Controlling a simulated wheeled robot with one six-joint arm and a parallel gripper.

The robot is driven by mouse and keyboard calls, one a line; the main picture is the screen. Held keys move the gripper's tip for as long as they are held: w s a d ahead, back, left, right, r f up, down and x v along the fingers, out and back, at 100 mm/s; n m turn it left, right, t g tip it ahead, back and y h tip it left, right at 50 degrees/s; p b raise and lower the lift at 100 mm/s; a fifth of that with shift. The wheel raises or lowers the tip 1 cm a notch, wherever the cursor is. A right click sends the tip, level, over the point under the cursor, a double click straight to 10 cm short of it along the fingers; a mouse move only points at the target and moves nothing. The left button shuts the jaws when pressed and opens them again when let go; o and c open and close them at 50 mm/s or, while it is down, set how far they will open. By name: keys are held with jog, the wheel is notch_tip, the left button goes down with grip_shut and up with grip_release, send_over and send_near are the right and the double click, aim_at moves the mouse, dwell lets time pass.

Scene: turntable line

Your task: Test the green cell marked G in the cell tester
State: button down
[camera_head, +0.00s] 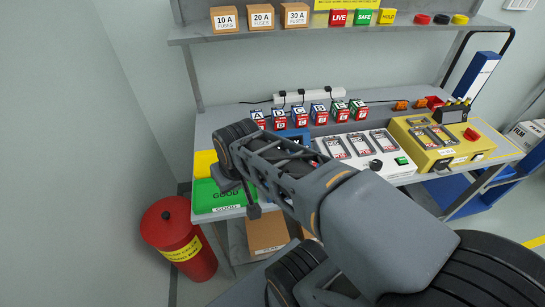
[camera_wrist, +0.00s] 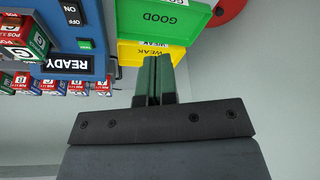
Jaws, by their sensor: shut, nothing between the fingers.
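My gripper (camera_wrist: 160,62) is shut and empty in the wrist view, its fingertips beside the yellow WEAK tray. In the head view my gripper is low over the left end of the bench, its tips hidden by my arm. A blue tester box (camera_wrist: 92,66) reads READY and has ON and OFF marks; in the head view it (camera_head: 303,131) is partly behind my arm. A row of small lettered cells stands at the back of the bench. The rightmost one is green (camera_head: 358,104); its letter is too small to read surely.
A green GOOD tray (camera_head: 212,207) and a yellow WEAK tray (camera_wrist: 135,54) lie at the bench's left end. A white unit (camera_head: 407,171) and a yellow machine (camera_head: 440,165) fill the right. A red bin (camera_head: 172,222) stands on the floor. A shelf (camera_head: 410,28) overhangs the back.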

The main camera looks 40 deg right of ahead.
jog(key=w+d+m, duration=0.2)
jog(key=w+d, duration=0.2)
jog(key=d, duration=0.5)
jog(key=w+d+m+h, duration=0.1)
jog(key=w+d, duration=0.3)
jog(key=d, duration=0.5)
jog(key=shift+d+m+g, duration=0.3)
jog(key=shift+d+m, duration=0.05)
jog(key=shift+m, duration=0.55)
jog(key=shift+w, duration=0.1)
jog(key=x, duration=1.2)
jog(key=shift+s, duration=0.25)
jog(key=shift+f, duration=0.95)
